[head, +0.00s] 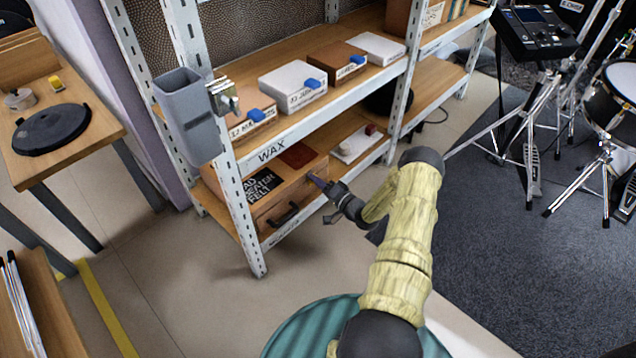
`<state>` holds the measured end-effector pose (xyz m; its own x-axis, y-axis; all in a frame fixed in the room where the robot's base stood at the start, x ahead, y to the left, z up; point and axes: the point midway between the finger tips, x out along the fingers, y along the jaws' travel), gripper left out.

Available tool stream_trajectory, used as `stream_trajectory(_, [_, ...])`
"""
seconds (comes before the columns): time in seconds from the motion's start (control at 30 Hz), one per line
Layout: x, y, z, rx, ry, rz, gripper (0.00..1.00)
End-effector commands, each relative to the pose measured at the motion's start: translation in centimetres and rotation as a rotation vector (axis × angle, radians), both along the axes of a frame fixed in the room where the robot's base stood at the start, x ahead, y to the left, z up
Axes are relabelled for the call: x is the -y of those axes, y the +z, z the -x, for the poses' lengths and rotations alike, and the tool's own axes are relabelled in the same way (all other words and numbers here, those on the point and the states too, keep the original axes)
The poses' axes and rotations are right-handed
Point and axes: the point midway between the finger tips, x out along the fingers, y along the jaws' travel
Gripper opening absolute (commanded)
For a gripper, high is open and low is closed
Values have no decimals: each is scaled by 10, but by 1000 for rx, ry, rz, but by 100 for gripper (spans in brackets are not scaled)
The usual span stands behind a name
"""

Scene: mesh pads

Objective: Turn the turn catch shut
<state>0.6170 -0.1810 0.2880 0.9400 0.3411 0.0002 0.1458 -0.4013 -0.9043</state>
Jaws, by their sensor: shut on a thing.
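My gripper (329,190) reaches in from the right to the right end of the wooden case (310,188) on the lower shelf. Its fingers are shut on a small purple-blue piece (317,181) at the case's front, which looks like the turn catch. The piece slants up and left from the fingertips. The fingers hide its lower end, and its mount on the case is too small to make out. I cannot tell how far the catch is turned.
The case has a black handle (283,214) in front. A white shelf post (237,215) stands left of my gripper. Above is the shelf edge marked WAX (271,153). A white tray (356,143) sits farther right on the lower shelf. Floor in front is clear.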

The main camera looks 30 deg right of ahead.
Motion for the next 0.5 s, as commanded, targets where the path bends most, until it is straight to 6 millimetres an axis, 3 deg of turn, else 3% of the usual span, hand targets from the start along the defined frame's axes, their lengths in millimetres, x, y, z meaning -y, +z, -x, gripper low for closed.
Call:
stream_trajectory(0.03, [1,-3,2,-8,-1,0,34])
stream_trajectory(0.13, [0,-3,2,-6,0,0,52])
stream_trajectory(0.5, [1,0,4,-2,0,0,52])
